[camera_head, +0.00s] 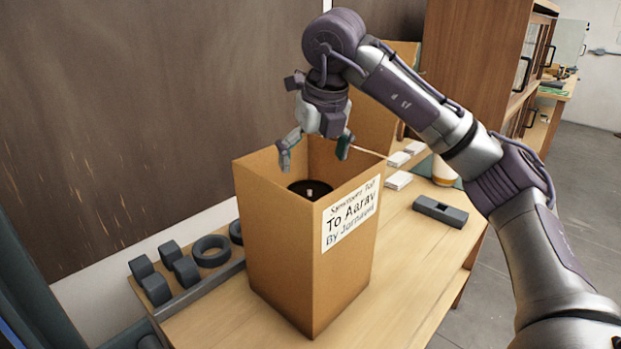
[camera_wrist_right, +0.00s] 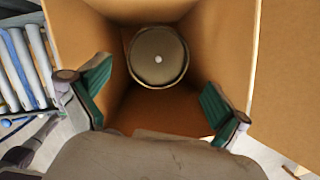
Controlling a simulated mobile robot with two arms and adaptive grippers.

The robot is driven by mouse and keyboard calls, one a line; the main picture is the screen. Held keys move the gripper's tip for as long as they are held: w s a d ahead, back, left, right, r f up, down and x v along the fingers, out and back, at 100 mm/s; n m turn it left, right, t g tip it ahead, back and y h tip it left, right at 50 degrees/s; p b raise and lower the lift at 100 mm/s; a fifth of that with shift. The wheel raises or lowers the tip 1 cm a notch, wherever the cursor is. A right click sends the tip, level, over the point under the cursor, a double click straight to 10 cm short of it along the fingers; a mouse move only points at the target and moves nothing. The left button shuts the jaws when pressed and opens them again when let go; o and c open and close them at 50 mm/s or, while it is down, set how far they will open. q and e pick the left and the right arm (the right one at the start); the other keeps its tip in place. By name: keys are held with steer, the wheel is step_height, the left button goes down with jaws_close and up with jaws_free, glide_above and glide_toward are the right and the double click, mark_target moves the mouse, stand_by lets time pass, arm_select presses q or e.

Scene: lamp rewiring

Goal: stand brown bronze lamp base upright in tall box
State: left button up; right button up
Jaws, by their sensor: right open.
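The tall cardboard box (camera_head: 278,245) stands open-topped on the wooden workbench, with a handwritten label on one side. A dark round thing, which looks like the bronze lamp base (camera_head: 302,186), is inside it. In the right wrist view the lamp base (camera_wrist_right: 158,56) shows from above as a brownish disc with a small pale centre, near the far wall of the box. It looks upright; its lower part is hidden. My right gripper (camera_head: 315,151) is open and empty above the box mouth, its green-padded fingers (camera_wrist_right: 155,100) apart and clear of the base. My left gripper is not in view.
Dark rings and blocks (camera_head: 212,251) sit on a rack left of the box. A grey block (camera_head: 440,211) and white cards (camera_head: 398,180) lie to the right. Another cardboard box (camera_head: 372,125) stands behind. The bench front right is clear.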

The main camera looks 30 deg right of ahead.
steer(key=p+v, duration=0.1)
steer(key=v, duration=0.5)
steer(key=shift+r, duration=0.25)
